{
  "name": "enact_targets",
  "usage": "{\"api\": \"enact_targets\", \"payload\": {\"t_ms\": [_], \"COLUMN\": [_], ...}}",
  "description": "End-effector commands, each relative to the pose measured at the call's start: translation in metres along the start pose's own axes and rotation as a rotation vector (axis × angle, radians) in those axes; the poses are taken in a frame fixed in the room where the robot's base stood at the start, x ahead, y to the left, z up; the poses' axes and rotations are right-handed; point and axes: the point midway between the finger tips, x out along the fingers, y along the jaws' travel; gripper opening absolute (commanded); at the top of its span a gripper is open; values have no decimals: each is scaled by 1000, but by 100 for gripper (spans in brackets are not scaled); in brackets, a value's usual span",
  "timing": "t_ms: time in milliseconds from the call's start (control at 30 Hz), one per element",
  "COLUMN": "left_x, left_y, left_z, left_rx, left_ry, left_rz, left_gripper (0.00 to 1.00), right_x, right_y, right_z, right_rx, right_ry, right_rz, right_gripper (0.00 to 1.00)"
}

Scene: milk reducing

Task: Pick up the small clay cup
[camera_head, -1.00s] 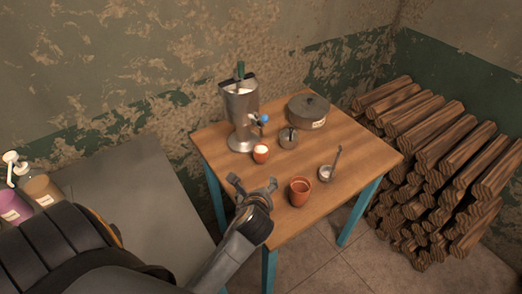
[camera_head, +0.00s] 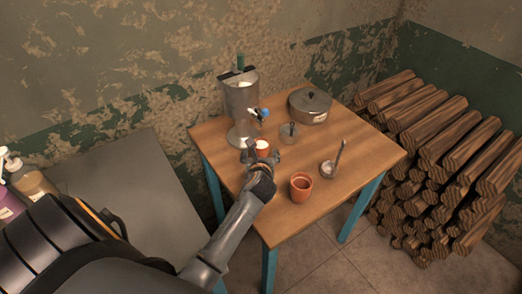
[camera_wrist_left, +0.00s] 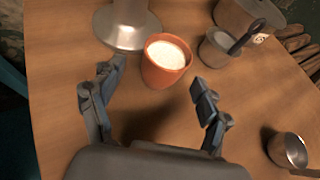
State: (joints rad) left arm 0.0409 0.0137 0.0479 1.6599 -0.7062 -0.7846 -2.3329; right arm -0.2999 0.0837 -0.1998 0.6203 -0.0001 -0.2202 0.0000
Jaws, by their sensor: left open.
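The small clay cup (camera_head: 263,146) is orange-brown and stands upright on the wooden table (camera_head: 345,150), below the tap of the metal dispenser. It holds something white, clear in the left wrist view (camera_wrist_left: 165,62). My left gripper (camera_head: 260,156) is open just in front of the cup. In the left wrist view its two fingers (camera_wrist_left: 157,85) are spread, with the cup ahead between and just beyond the fingertips. A second, larger clay cup (camera_head: 301,188) stands near the table's front edge. My right gripper is not in view.
The metal dispenser (camera_head: 240,105) stands behind the small cup. Stacked logs (camera_head: 435,160) lie beyond the table. A grey surface (camera_head: 125,200) is at left.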

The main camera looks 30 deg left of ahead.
Motion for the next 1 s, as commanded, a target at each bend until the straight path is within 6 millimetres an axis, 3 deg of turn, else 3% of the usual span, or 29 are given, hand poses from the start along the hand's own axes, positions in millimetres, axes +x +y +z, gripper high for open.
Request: {"api": "enact_targets", "payload": {"t_ms": [200,533,867,1000], "left_x": [32,39,39,39], "left_y": [-3,-2,-2,-3], "left_z": [3,3,3,4], "left_rx": [-1,-1,-2,-2], "left_ry": [0,0,0,-1], "left_rz": [1,0,0,-1], "left_gripper": [76,76,12,12], "right_x": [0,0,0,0], "right_y": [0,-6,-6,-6], "right_z": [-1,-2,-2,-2], "right_rx": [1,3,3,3], "right_ry": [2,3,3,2], "right_rz": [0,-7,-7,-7], "right_gripper": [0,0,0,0]}}
